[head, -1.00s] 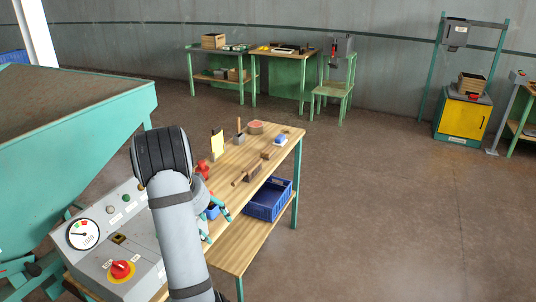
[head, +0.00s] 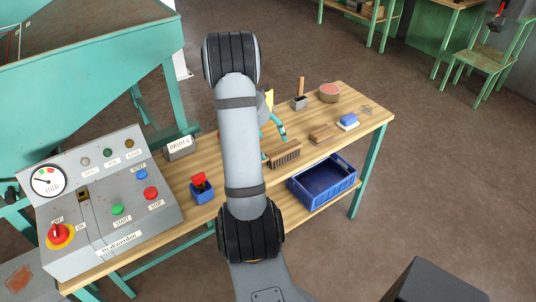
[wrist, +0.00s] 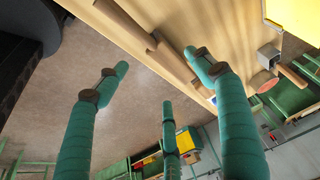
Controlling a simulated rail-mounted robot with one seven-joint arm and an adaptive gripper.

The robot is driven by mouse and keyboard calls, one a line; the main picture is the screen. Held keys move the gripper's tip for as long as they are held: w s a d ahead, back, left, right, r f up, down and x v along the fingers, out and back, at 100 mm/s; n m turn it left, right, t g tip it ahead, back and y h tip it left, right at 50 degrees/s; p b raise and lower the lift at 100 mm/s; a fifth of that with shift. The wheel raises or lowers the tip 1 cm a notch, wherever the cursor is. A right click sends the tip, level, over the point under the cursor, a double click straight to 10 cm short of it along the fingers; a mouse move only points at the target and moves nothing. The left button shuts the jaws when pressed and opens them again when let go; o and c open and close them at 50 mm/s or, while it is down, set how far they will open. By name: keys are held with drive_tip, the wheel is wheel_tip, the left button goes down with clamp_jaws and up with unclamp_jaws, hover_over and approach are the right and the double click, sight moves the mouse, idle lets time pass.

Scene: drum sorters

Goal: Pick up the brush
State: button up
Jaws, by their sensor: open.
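A brown wooden brush (head: 283,154) with bristles lies near the front edge of the wooden workbench (head: 350,103) in the head view. My gripper (head: 275,132) has its teal fingers just behind the brush in that picture, partly hidden by my arm. In the wrist view, my gripper (wrist: 158,75) has its fingers spread wide with nothing between them. A long brown wooden piece (wrist: 122,20), likely the brush, lies on the bench top beyond the fingertips, apart from them. My arm hides part of the bench around the brush.
A blue crate (head: 323,182) sits below. A control box (head: 105,205) stands left.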

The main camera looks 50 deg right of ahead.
sight(277, 154)
drive_tip(key=x, duration=0.4)
drive_tip(key=shift+s+d+r, duration=0.1)
drive_tip(key=shift+s+d, duration=0.05)
drive_tip(key=shift+f+p, duration=0.4)
drive_tip(key=shift+f, duration=0.05)
drive_tip(key=p+x, duration=0.1)
drive_tip(key=x, duration=0.3)
drive_tip(key=shift+d+f, duration=0.2)
drive_tip(key=shift+d, duration=0.05)
drive_tip(key=shift+c, duration=1.3)
drive_tip(key=c, duration=1.1)
